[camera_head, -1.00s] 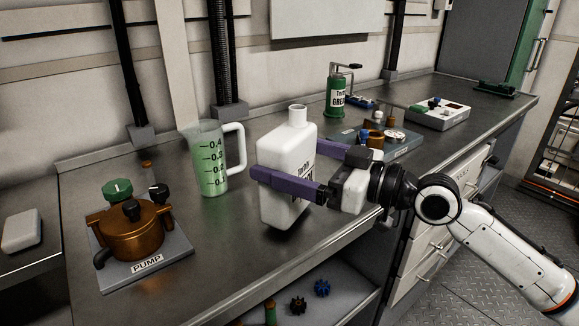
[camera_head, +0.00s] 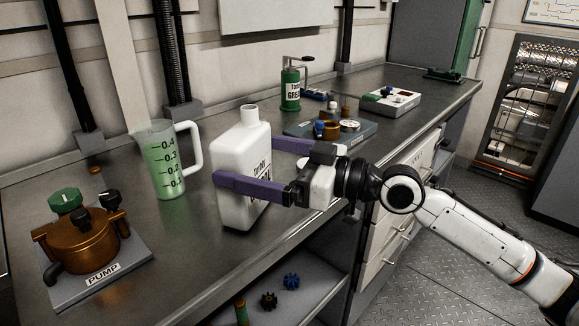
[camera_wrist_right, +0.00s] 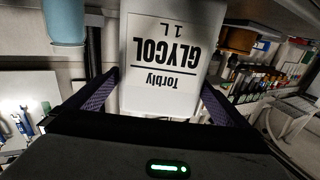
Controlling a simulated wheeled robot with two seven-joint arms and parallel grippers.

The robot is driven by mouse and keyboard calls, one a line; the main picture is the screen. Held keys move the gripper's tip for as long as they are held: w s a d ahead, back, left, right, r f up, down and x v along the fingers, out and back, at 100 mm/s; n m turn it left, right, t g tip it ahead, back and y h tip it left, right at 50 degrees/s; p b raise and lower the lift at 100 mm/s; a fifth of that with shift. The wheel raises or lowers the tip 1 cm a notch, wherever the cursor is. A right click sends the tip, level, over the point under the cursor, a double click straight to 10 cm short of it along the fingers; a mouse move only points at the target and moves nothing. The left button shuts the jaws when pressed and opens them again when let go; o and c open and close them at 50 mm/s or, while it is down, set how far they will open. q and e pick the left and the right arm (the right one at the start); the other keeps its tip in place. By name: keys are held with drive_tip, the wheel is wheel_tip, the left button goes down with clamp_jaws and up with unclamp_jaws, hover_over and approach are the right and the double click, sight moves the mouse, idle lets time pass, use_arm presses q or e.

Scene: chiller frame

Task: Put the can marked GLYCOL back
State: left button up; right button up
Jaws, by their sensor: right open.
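The white GLYCOL can (camera_head: 236,165), with a short neck and cap, stands upright near the front edge of the bench. Its label, reading "Torbly GLYCOL 1 L", shows upside down in the right wrist view (camera_wrist_right: 163,50). My right gripper (camera_head: 248,162) is open, with its purple fingers on either side of the can. In the right wrist view the fingers flank the labelled face; whether either touches the can I cannot tell. My left gripper is not in view.
A green-filled measuring jug (camera_head: 165,165) stands close left of the can. A brown pump (camera_head: 82,245) on its plate is further left. A green grease can (camera_head: 290,90), a tray of parts (camera_head: 300,130) and a white box (camera_head: 405,101) stand behind. A lower shelf (camera_head: 300,268) holds small gears.

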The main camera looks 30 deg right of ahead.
drive_tip(key=b+v, duration=0.5)
drive_tip(key=v, duration=0.5)
drive_tip(key=shift+s+d, duration=0.15)
drive_tip(key=shift+s, duration=0.05)
drive_tip(key=shift+f, duration=0.15)
